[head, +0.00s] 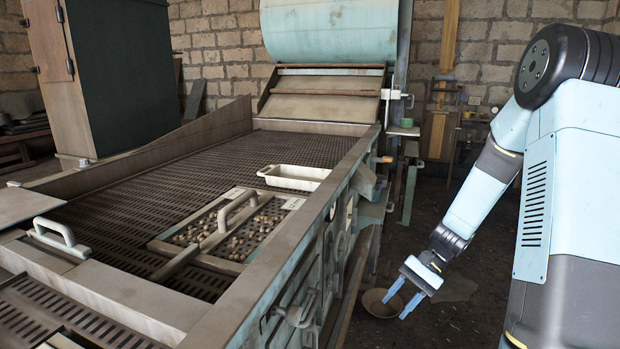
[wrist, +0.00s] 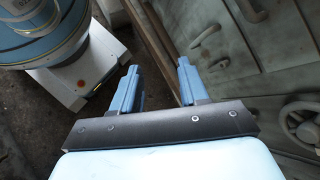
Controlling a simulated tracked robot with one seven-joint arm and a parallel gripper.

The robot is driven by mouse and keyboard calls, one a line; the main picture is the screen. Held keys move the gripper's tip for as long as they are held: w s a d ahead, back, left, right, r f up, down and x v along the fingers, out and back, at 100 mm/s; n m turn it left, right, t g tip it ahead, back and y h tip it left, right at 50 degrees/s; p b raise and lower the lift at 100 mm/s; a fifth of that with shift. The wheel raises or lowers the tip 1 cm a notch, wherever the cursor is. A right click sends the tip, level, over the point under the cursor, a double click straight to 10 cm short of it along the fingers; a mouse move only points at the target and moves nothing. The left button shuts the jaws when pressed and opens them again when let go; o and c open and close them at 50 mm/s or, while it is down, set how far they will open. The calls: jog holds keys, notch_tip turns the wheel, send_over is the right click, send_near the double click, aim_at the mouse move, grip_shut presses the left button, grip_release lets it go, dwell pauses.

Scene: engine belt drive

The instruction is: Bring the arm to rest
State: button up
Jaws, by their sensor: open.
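My gripper (head: 405,302) hangs low at the right in the head view, pointing down and beside the machine's long side. Its two blue fingers are apart with nothing between them. In the wrist view the gripper (wrist: 158,88) also shows open and empty, with dark floor and the machine's side beyond it. My arm is bent, with the forearm sloping down and left from the shoulder. The gripper appears clear of the machine.
The machine's perforated deck (head: 130,185) fills the left. On it are a white tray (head: 294,177) and a framed screen with small lumps (head: 222,228). A shallow bowl (head: 380,303) is on the floor behind my gripper. A handwheel (wrist: 302,124) juts from the machine's side.

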jog(key=s+r+n+t+h, duration=0.2)
jog(key=s+r, duration=0.3)
jog(key=r, duration=0.4)
jog(key=s+d+r+n+t+h, duration=0.1)
jog(key=s+r+n+t+h, duration=0.1)
jog(key=r, duration=0.7)
jog(key=s+d+r+n+t+h, duration=0.1)
jog(key=s+r+t+h, duration=0.3)
jog(key=s+r, duration=0.5)
jog(key=shift+r+n+t+h, duration=0.3)
jog(key=shift+r+n+t, duration=0.15)
jog(key=shift+n+t, duration=0.45)
jog(key=shift+c, duration=0.2)
